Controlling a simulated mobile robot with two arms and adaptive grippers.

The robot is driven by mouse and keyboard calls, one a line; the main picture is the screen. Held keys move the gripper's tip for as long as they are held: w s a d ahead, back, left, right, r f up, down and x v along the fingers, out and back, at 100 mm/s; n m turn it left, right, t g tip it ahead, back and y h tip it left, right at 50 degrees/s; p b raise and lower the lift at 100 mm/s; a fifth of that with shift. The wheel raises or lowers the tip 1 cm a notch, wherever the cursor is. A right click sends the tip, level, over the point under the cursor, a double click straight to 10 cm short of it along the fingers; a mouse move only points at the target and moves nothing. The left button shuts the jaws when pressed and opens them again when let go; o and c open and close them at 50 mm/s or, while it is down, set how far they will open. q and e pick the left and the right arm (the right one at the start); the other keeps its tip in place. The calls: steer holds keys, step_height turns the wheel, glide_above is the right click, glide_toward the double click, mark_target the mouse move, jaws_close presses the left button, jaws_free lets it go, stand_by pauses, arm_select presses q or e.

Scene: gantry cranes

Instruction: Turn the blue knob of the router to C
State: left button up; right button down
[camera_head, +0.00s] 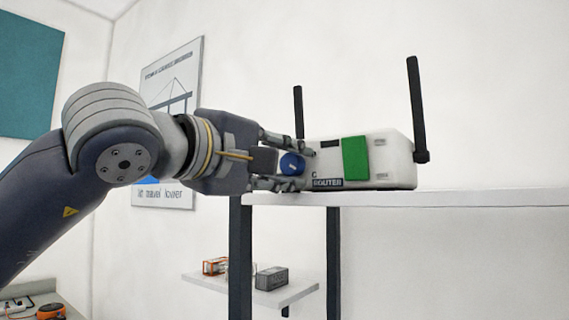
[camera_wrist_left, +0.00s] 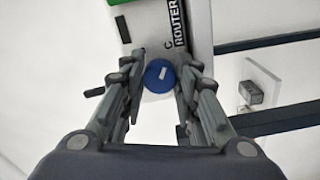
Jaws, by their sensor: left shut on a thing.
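The white router (camera_head: 398,160) stands on a white shelf, with two black antennas, a green panel (camera_head: 355,158) and a dark ROUTER label (camera_head: 328,184). A letter C shows just above the label. The blue knob (camera_head: 291,164) is at the router's left end. My left gripper (camera_head: 300,165) reaches in from the left, with one finger above and one below the knob. In the left wrist view the knob (camera_wrist_left: 159,76) lies between the fingers (camera_wrist_left: 160,80) of my left gripper, and its white mark is tilted, near the C. My right gripper is not in view.
The white shelf (camera_head: 480,198) has dark legs. A lower shelf (camera_head: 258,295) holds a grey box (camera_head: 271,278) and an orange-framed item (camera_head: 214,266). A poster (camera_head: 172,75) hangs on the wall behind my arm. The shelf right of the router is clear.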

arm_select(q)
steer(key=shift+f, duration=0.1)
steer(key=o, duration=1.1)
steer(key=shift+c, duration=0.2)
steer(key=v, duration=1.2)
steer(key=shift+d, duration=0.1)
